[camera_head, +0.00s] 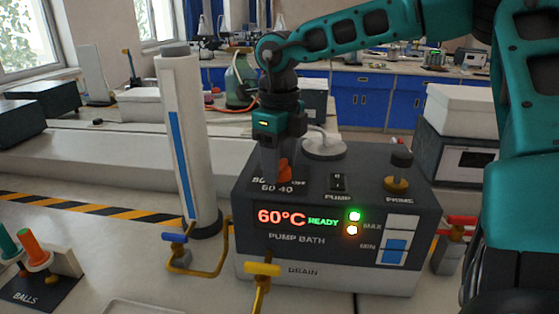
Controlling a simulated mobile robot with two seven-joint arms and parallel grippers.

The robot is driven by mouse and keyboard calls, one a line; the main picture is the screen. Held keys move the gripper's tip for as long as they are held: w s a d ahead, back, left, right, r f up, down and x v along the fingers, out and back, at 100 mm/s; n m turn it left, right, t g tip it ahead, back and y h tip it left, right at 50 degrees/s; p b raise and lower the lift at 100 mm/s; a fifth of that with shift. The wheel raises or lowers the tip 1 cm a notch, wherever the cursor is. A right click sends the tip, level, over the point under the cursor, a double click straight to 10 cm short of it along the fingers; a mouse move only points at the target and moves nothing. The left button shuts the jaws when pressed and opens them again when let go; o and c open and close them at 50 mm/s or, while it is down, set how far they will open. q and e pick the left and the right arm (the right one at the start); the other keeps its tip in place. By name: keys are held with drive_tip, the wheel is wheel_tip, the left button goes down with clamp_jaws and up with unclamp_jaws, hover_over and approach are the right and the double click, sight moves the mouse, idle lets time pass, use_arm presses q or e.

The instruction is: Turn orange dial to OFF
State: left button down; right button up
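The orange dial (284,171) is on the top left of the dark pump bath panel, partly hidden by my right gripper. My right gripper (284,172) points down over it, with its grey fingers on either side of the dial. I cannot tell whether the fingers press on it or stand slightly apart. The dial's label is mostly covered; "60 40" shows in front of it, and no OFF mark is readable. The pump bath (330,275) display reads 60°C READY, with a green and a yellowish lamp lit. My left gripper is not in view.
On the panel are a black PUMP switch (338,182) and a PRIME knob (398,172). A white column (183,140) stands close left. Yellow-handled (262,269) and blue-handled (174,238) valves are in front, and a red-handled valve (462,221) is at right.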

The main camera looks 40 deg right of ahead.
drive_tip(key=c, duration=0.7)
drive_tip(key=shift+n, duration=0.3)
drive_tip(key=shift+n+b, duration=0.4)
drive_tip(key=shift+n, duration=0.6)
drive_tip(key=n, duration=0.2)
drive_tip(key=shift+n, duration=0.4)
drive_tip(key=n, duration=1)
drive_tip(key=shift+r, duration=0.1)
drive_tip(key=shift+n, duration=1.2)
